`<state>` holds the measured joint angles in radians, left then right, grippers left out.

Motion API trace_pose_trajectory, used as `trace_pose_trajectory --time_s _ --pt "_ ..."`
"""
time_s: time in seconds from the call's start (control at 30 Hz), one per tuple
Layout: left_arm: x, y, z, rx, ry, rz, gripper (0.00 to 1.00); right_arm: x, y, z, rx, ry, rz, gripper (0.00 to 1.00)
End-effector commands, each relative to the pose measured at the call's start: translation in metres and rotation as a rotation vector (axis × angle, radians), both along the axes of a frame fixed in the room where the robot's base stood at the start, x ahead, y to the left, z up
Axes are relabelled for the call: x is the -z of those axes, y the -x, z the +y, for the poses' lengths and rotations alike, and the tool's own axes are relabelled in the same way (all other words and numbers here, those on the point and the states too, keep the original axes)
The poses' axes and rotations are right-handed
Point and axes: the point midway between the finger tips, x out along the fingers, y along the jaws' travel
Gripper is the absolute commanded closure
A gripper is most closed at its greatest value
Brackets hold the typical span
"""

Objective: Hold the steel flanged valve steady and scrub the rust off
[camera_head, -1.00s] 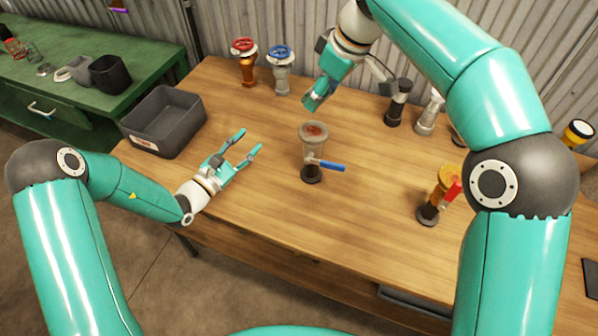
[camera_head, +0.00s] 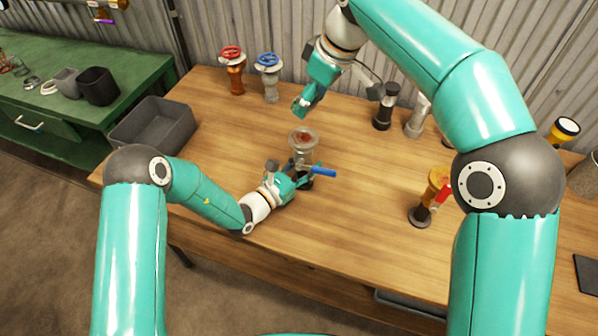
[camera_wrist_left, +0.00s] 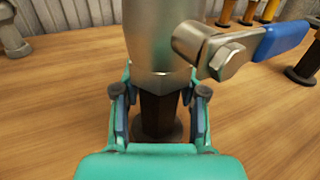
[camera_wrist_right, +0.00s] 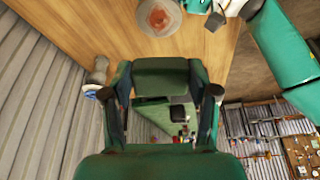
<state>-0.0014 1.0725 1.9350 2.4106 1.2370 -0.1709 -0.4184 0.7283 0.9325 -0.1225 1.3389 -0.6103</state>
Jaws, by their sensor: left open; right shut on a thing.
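The steel flanged valve (camera_head: 304,155) stands upright on the table with reddish-brown rust on its top flange and a blue lever to the right. Its grey body (camera_wrist_left: 158,45) fills the middle of the left wrist view, above a dark stem. My left gripper (camera_wrist_left: 158,100) is open, a finger on either side of that stem; contact is unclear. In the right wrist view the rusty flange (camera_wrist_right: 160,16) is at the top. My right gripper (camera_head: 302,106) is behind and above the valve, shut on a green block-like thing (camera_wrist_right: 166,72) across its fingertips.
Red-wheel (camera_head: 233,68) and blue-wheel (camera_head: 269,75) valves stand at the back left. A grey bin (camera_head: 152,130) is on the left, a yellow valve (camera_head: 430,197) on the right. Dark (camera_head: 386,107) and steel (camera_head: 417,117) fittings stand behind. The front middle table is clear.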

Motion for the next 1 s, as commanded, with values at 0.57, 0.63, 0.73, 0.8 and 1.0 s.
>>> trace_pose_trajectory --time_s 0.57,0.63,0.73,0.8,1.0 --pt "-0.0003 -0.0063 -0.006 0.001 -0.001 -0.001 0.88 -0.0002 0.0 -0.0001 0.0 0.0 0.0 0.69" --pt "-0.0003 -0.0063 -0.006 0.001 -0.001 -0.001 1.0 -0.0002 0.0 -0.0001 0.0 0.0 0.0 0.69" --pt "-0.0003 -0.0062 -0.0059 0.001 -0.001 -0.001 1.0 -0.0001 0.0 0.0 0.0 0.0 0.0 0.69" --pt "-0.0002 -0.0062 -0.0059 0.001 -0.001 -0.001 1.0 -0.0001 0.0 0.0001 0.0 0.0 0.0 0.69" --pt "-0.0002 -0.006 -0.0059 0.001 -0.001 -0.001 1.0 -0.0002 0.0 0.0007 -0.007 0.015 -0.003 0.69"
